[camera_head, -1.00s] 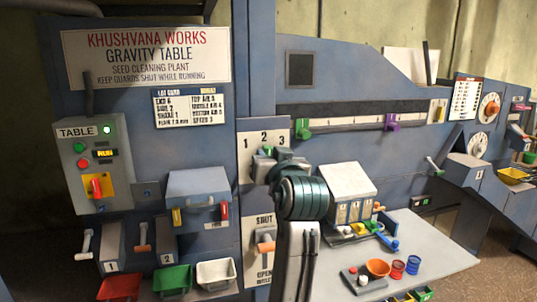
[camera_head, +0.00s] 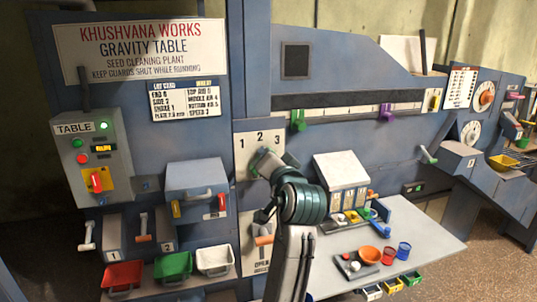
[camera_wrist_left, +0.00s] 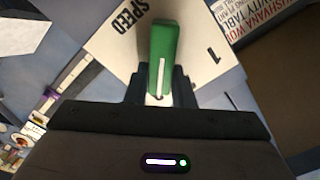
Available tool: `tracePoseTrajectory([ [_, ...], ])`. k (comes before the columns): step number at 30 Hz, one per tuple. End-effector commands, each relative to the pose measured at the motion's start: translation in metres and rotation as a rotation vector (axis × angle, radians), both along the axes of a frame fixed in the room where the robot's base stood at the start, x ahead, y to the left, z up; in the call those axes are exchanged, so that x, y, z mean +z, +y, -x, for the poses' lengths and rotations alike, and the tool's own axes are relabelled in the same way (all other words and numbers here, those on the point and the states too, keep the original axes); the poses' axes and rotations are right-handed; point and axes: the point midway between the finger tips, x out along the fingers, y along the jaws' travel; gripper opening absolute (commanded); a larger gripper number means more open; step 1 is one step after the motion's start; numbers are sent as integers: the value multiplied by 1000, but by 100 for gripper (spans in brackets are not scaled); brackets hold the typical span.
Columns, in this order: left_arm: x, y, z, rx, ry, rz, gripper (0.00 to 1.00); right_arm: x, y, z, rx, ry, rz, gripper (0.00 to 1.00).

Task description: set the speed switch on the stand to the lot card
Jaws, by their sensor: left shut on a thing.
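The speed switch plate (camera_head: 242,146) carries the numbers 1, 2 and 3 on the stand in the head view. In the left wrist view, the plate (camera_wrist_left: 203,62) shows SPEED and a 1, and the green switch handle (camera_wrist_left: 161,42) with a white stripe stands between my jaws. My left gripper (camera_wrist_left: 158,88) is shut on this handle. In the head view my wrist covers the switch, and I cannot tell which number it points to. The lot card (camera_head: 187,97) hangs on the panel to the left; its last line seems to read SPEED 3. My right gripper is not in view.
A lever (camera_head: 263,238) with an OPEN label sits just below the switch plate, partly behind my arm. A worktable (camera_head: 440,245) with a white box (camera_head: 342,172), cups and a tray lies to the right. Several bins (camera_head: 173,266) line the lower left.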

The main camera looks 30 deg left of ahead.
Motion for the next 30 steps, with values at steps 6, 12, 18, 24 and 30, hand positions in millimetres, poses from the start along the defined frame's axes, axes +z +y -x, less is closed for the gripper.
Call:
tracePoseTrajectory([
  [6, 0, 0, 0, -1, 12, -11, 0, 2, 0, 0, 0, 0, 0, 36],
  [12, 0, 0, 0, -1, 12, -12, 0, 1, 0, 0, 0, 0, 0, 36],
  [18, 0, 0, 0, -1, 12, -11, 44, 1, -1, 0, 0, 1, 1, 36],
  [24, 0, 0, 0, -1, 12, -11, 44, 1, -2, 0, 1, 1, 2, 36],
  [30, 0, 0, -1, -1, 11, -10, 44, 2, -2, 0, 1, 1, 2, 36],
])
